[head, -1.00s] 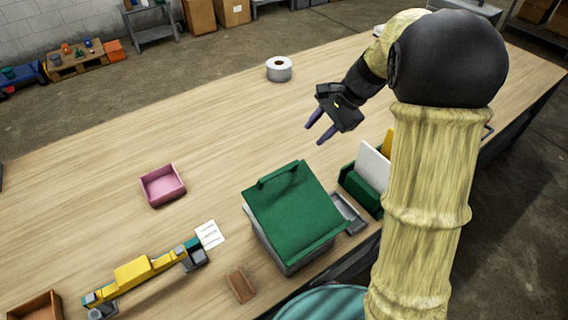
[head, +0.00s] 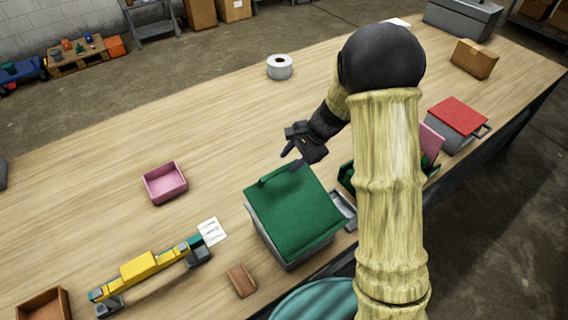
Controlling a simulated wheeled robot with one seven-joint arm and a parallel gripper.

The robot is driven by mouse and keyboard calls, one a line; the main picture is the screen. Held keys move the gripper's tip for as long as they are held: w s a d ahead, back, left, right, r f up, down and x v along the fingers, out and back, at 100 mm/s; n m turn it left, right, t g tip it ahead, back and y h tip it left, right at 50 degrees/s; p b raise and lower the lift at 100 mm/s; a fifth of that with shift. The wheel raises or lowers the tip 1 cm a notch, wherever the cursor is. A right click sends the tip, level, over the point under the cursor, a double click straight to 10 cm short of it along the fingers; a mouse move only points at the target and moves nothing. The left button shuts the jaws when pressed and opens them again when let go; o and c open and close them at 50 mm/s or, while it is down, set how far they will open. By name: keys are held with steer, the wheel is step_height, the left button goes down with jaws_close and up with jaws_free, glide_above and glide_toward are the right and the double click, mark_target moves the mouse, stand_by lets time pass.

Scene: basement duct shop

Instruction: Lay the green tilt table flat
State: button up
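The green tilt table (head: 298,218) stands near the front edge of the workbench in the head view. Its green top lies at a slope over a light grey base, with the far edge seeming higher, and a green bar handle (head: 278,176) runs along that far edge. My gripper (head: 292,160) is just beyond and above the handle, fingers pointing down toward it. The purple fingers look apart and hold nothing visible. I cannot tell whether a fingertip touches the handle.
A grey tray (head: 343,208) sits right beside the table. A red-topped grey unit (head: 458,115) stands farther right. A pink box (head: 165,183), a yellow tool (head: 140,267) and a brown block (head: 241,280) lie left.

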mark_target(281, 169)
steer(key=shift+p+x, duration=0.35)
steer(key=shift+x, duration=1.95)
jaws_close()
